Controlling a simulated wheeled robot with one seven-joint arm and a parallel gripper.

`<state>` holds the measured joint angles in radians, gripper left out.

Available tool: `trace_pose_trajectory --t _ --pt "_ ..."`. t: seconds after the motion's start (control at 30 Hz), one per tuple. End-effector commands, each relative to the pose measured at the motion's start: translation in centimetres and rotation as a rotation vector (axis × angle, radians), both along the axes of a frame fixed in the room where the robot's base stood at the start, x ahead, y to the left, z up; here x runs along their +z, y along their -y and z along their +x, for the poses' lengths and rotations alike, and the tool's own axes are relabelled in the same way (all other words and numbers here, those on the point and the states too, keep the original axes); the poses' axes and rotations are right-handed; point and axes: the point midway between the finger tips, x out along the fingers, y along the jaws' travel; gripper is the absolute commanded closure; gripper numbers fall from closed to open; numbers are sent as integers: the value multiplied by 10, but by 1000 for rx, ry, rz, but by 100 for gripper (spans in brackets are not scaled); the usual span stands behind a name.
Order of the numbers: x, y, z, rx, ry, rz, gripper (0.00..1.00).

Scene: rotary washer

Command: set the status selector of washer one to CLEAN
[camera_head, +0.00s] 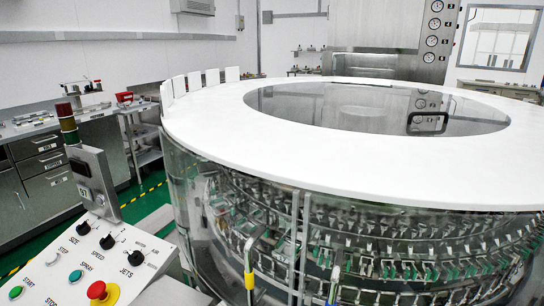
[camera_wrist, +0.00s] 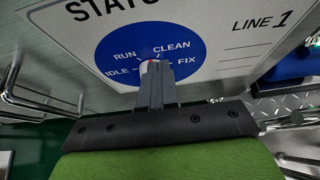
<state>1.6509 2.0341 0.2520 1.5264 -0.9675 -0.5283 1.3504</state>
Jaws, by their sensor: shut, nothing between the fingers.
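In the wrist view, a white status panel (camera_wrist: 218,70) marked LINE 1 carries a round blue dial (camera_wrist: 118,50). The dial is lettered IDLE, RUN, CLEAN and FIX, with short white marks. My gripper (camera_wrist: 156,66) is shut, its fingertips over the lower middle of the dial. A small red and white bit shows at the fingertips; the selector knob itself is mostly hidden behind them. I cannot tell which mark it points to, or whether the fingers touch it. My gripper and this dial do not show in the head view.
The head view shows a large round washer (camera_head: 225,125) with a white top rim. A slanted control panel (camera_head: 75,262) with knobs and a red emergency button (camera_head: 97,291) stands at lower left. In the wrist view, metal rails (camera_wrist: 35,105) lie left of the panel and a blue part (camera_wrist: 285,65) lies right.

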Motion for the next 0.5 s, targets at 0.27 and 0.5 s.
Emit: trace_pose_trajectory --t 0.27,0.5 --pt "6 -4 -13 -3 -1 2 100" --pt "5 -20 -42 -2 1 2 100"
